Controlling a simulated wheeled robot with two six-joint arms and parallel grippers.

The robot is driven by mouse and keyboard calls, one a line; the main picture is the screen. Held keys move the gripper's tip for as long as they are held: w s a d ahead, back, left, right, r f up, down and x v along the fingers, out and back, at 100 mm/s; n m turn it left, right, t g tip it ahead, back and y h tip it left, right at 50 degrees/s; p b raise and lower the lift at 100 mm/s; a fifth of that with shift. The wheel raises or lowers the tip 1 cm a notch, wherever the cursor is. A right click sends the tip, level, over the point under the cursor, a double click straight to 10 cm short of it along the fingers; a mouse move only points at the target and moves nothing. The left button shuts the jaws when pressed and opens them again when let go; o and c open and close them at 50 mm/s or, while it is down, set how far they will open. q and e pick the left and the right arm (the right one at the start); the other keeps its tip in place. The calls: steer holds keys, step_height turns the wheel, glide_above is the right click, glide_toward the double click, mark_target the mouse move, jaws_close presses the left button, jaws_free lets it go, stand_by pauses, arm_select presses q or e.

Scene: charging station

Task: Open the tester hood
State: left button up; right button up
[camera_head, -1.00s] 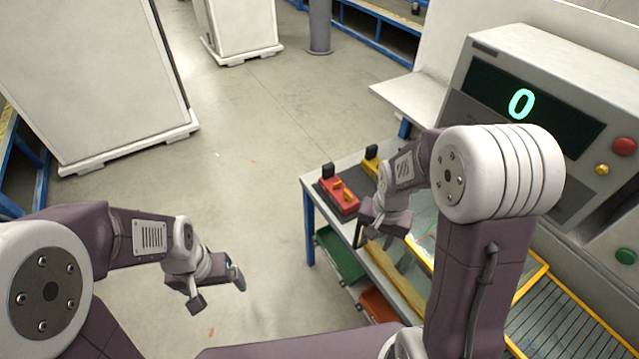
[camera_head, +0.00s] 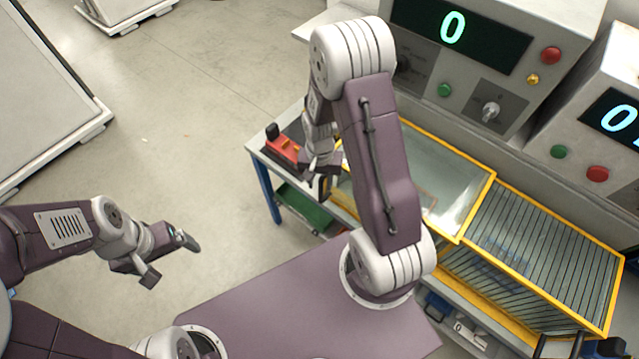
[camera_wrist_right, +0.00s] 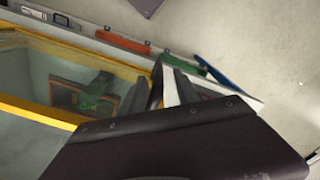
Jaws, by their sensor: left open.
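A tester hood with a clear pane and yellow frame (camera_head: 476,207) lies closed on the bench, behind my right arm. Its yellow frame (camera_wrist_right: 40,108) also fills the left of the right wrist view, with a green part showing through the pane. My right gripper (camera_head: 326,184) is at the hood's left end, partly hidden by its own arm. In the right wrist view its two dark fingers (camera_wrist_right: 158,95) stand apart beside the hood's edge; contact cannot be told. My left gripper (camera_head: 172,262) is open and empty over the floor at left.
A second yellow-framed box with a barred top (camera_head: 545,250) adjoins at right. Tester panels (camera_head: 470,60) with buttons and a knob stand behind. Green (camera_head: 303,208) and other bins sit below.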

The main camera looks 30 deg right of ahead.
steer(key=shift+f, duration=0.7)
steer(key=shift+s+d+f, duration=0.1)
steer(key=shift+s+f, duration=0.1)
steer(key=shift+f, duration=0.2)
steer(key=c, duration=0.4)
jaws_close()
